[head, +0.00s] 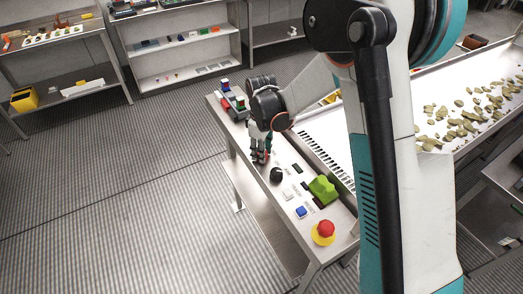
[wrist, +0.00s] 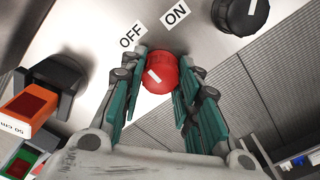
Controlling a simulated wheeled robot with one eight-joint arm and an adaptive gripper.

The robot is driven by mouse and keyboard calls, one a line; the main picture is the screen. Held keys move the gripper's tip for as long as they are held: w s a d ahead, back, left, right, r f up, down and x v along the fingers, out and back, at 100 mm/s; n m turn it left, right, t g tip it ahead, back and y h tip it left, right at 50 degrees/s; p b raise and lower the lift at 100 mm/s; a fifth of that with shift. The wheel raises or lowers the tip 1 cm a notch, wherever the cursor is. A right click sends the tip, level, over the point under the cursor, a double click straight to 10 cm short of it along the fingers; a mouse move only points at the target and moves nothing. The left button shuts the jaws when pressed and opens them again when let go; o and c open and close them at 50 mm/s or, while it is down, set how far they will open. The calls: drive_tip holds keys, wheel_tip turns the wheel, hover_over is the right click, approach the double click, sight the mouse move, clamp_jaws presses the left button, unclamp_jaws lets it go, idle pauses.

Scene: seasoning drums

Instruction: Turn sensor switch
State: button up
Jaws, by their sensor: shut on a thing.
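The sensor switch is a round red knob (wrist: 162,76) with a white line on its face, set on a grey metal panel in the wrist view. An OFF label (wrist: 132,36) and an ON label (wrist: 176,13) lie above it, and the white line tilts to the upper left, toward the OFF side. My gripper (wrist: 163,63) is shut on the knob, with a green-padded finger on each side. In the head view my gripper (head: 262,150) reaches down to the panel and hides most of the knob.
A black knob (wrist: 244,14) is at the upper right. An orange switch (wrist: 28,107) in a black housing stands close on the left. In the head view, a red emergency button (head: 325,229), a blue button (head: 301,211) and a green block (head: 322,189) sit along the panel (head: 275,178).

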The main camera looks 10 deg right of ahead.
drive_tip(key=shift+m, duration=0.3)
drive_tip(key=m+b, duration=0.2)
drive_tip(key=m, duration=0.3)
drive_tip(key=m+b, duration=0.2)
drive_tip(key=m, duration=0.4)
drive_tip(key=shift+m, duration=0.3)
idle(0.3)
drive_tip(key=o, duration=1.1)
drive_tip(key=shift+c, duration=0.2)
drive_tip(key=shift+r, duration=0.1)
wheel_tip(320, 180, up, 12)
